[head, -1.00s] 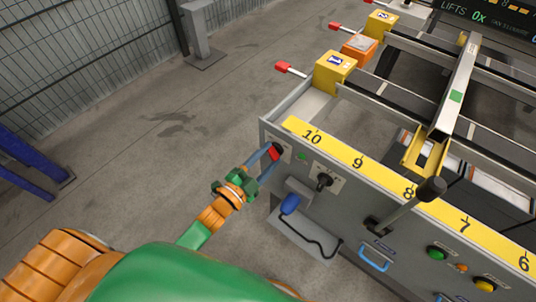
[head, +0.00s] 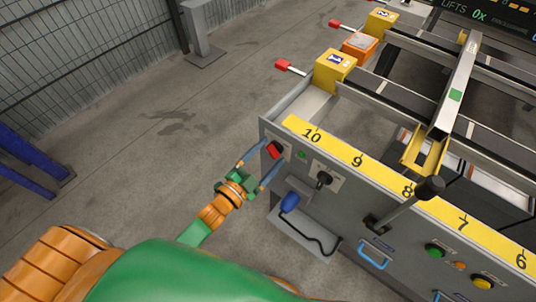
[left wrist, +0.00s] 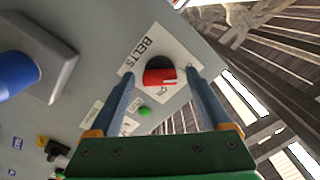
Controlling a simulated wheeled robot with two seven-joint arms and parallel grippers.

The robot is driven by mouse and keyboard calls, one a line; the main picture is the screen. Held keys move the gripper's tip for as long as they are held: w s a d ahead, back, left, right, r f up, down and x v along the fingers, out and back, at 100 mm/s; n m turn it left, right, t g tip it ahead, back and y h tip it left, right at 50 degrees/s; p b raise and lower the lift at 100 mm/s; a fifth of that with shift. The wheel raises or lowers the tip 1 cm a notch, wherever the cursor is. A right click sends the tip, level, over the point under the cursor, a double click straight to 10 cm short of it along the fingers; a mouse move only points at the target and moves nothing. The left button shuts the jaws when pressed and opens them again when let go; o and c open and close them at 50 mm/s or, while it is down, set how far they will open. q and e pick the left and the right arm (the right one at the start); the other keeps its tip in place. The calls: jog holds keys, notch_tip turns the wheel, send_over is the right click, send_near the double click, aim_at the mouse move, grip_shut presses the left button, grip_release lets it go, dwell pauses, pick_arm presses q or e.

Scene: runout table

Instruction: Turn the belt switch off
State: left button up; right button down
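The belt switch (head: 275,150) is a round black knob with a red grip on the left end of the grey front panel. In the left wrist view the switch (left wrist: 160,76) sits on a white plate marked BELTS; the other plate markings are partly hidden or too small to read. My left gripper (head: 269,157) is open, with one blue finger on each side of the switch. In the left wrist view both fingers of the gripper (left wrist: 160,76) stand apart from the knob, with nothing between them in their grip. My right gripper is not in view.
A green lamp (left wrist: 145,112) is beside the switch plate. A yellow numbered scale (head: 357,163) runs above.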

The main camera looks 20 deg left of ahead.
pick_arm(q)
jog(key=v, duration=0.7)
dwell(0.4)
jog(key=s+a+f+n+g+y+p, duration=0.2)
jog(key=s+f+n+g+y+p, duration=0.15)
jog(key=s+f+g, duration=0.35)
jog(key=s+a+f+n+g+y+p, duration=0.2)
jog(key=s+f+n+p, duration=0.25)
jog(key=f, duration=0.55)
jog(key=s+f+n+g+p, duration=0.1)
jog(key=s+f+g, duration=0.1)
jog(key=s, duration=0.6)
jog(key=s+f+n+g+p, duration=0.1)
jog(key=s+f+g, duration=0.1)
jog(key=s+g, duration=0.3)
jog(key=s, duration=0.2)
jog(key=shift+s+f+y, duration=0.35)
